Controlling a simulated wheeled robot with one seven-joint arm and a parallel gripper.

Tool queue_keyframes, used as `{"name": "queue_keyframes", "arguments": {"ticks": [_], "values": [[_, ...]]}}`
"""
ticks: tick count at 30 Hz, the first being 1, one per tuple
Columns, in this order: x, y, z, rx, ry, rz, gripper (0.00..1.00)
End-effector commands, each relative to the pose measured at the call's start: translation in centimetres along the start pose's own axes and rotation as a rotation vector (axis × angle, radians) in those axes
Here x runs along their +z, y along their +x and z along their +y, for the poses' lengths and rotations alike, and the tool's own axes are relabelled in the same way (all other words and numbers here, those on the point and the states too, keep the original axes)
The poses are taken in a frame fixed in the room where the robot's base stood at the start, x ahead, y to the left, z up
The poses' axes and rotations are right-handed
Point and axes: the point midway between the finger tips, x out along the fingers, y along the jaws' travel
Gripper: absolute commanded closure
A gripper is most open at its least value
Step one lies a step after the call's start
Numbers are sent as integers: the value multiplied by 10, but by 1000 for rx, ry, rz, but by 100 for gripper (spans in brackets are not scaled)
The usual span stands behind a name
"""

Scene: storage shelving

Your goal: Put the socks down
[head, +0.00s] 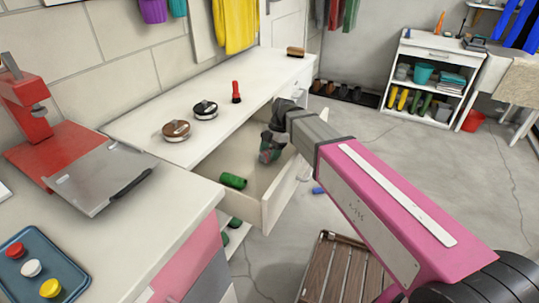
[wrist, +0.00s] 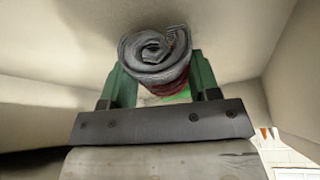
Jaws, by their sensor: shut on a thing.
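The socks (wrist: 153,48) are a rolled grey bundle with a dark red part, held between the green fingers of my gripper (wrist: 160,78) in the wrist view. In the head view my gripper (head: 271,143) points down into an open white drawer (head: 272,209), with the socks (head: 268,156) low between its fingers, partly hidden. I cannot tell whether the socks touch the drawer floor. A green roll (head: 233,181) lies in the drawer to the left of the socks.
The drawer's front panel and side walls surround my gripper. A wooden slatted crate (head: 338,270) stands on the floor in front.

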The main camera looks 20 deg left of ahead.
Motion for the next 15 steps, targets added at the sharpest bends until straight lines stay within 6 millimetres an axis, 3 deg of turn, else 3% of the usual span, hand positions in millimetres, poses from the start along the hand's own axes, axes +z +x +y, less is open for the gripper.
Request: {"name": "queue_keyframes", "arguments": {"ticks": [4,14,15], "values": [[5,13,0,0,0,0,68],[6,15,0,0,0,0,68],[6,16,0,0,0,0,41]]}}
